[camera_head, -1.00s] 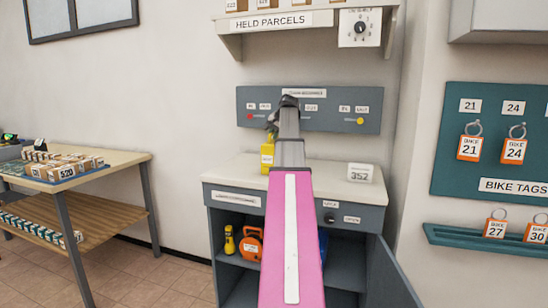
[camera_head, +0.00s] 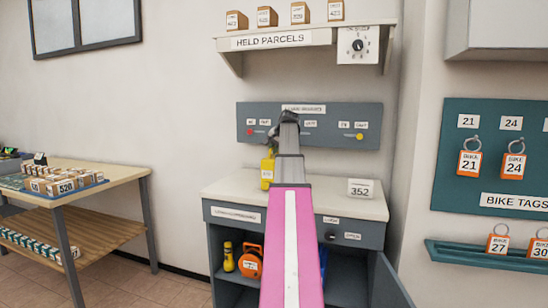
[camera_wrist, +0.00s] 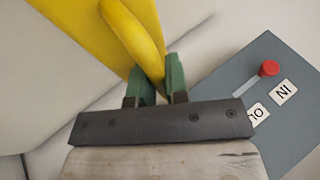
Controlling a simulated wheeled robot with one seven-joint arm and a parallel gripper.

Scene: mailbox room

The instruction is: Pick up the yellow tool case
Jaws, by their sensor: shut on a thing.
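The yellow tool case (camera_head: 267,171) hangs from my gripper (camera_head: 272,146) in the head view, in front of the wall panel and over the left part of the counter. My arm partly covers it, and I cannot tell how far its bottom is from the counter top. In the wrist view the case (camera_wrist: 75,25) fills the upper left, and its rounded yellow handle runs between the green fingers of my gripper (camera_wrist: 156,82), which are shut on it.
The grey counter (camera_head: 225,190) carries a white box marked 352 (camera_head: 361,188). Its cabinet door (camera_head: 388,283) stands open at right. A yellow torch (camera_head: 228,257) and an orange item (camera_head: 250,261) sit inside. A parcel table (camera_head: 110,178) stands at left. The control panel (camera_head: 340,125) is close behind my gripper.

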